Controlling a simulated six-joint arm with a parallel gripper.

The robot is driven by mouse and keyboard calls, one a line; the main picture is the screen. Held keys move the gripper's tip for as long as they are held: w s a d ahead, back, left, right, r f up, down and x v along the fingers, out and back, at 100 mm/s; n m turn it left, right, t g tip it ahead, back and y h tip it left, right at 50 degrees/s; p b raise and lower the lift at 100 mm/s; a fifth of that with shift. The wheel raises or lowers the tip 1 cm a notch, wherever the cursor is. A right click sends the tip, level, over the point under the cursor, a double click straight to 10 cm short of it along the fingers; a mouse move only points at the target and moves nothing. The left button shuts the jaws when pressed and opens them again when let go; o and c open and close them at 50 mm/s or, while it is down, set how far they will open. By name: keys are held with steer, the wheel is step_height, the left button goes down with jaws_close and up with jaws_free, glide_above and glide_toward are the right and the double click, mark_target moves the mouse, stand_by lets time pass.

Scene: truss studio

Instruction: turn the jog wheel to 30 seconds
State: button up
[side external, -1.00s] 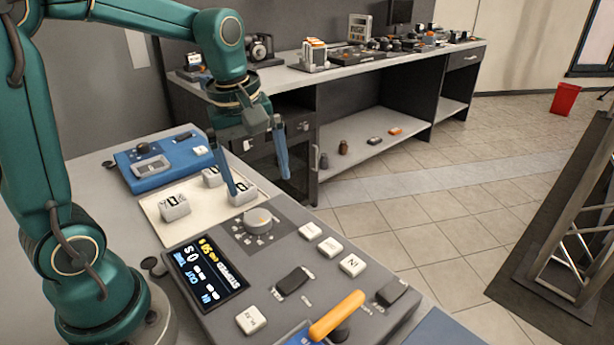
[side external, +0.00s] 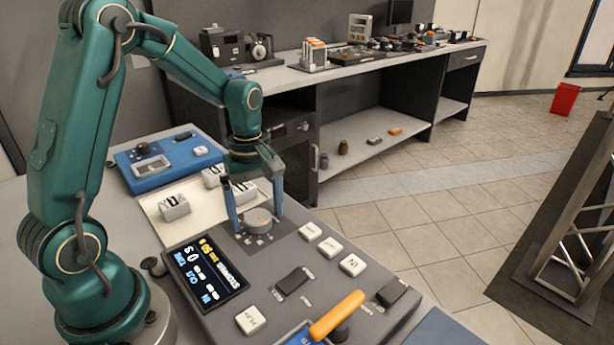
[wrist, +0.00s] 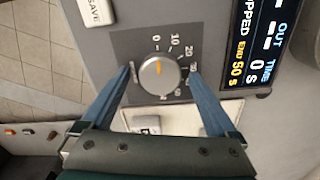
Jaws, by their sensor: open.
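The jog wheel (side external: 257,221) is a small grey knob on a dark square of the console (side external: 340,280). In the wrist view the wheel (wrist: 160,76) has an orange mark pointing up, towards the 0 on its scale; 10, 20 and 30 run clockwise from there. My gripper (side external: 258,225) points down over it, open, with one blue finger on each side of the wheel. In the wrist view my gripper (wrist: 159,76) shows gaps between both fingers and the wheel. The display (side external: 208,273) shows TIME 0 S, STOPPED and END 50 S.
White buttons (side external: 352,264), black switches (side external: 293,281) and an orange-handled lever (side external: 338,315) stand on the console.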

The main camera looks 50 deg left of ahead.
steer(key=c, duration=1.4)
steer(key=shift+m, duration=0.3)
steer(key=m, duration=0.8)
steer(key=shift+d+m, duration=0.1)
steer(key=shift+m, duration=0.3)
steer(key=m, duration=0.4)
steer(key=shift+m, duration=2.2)
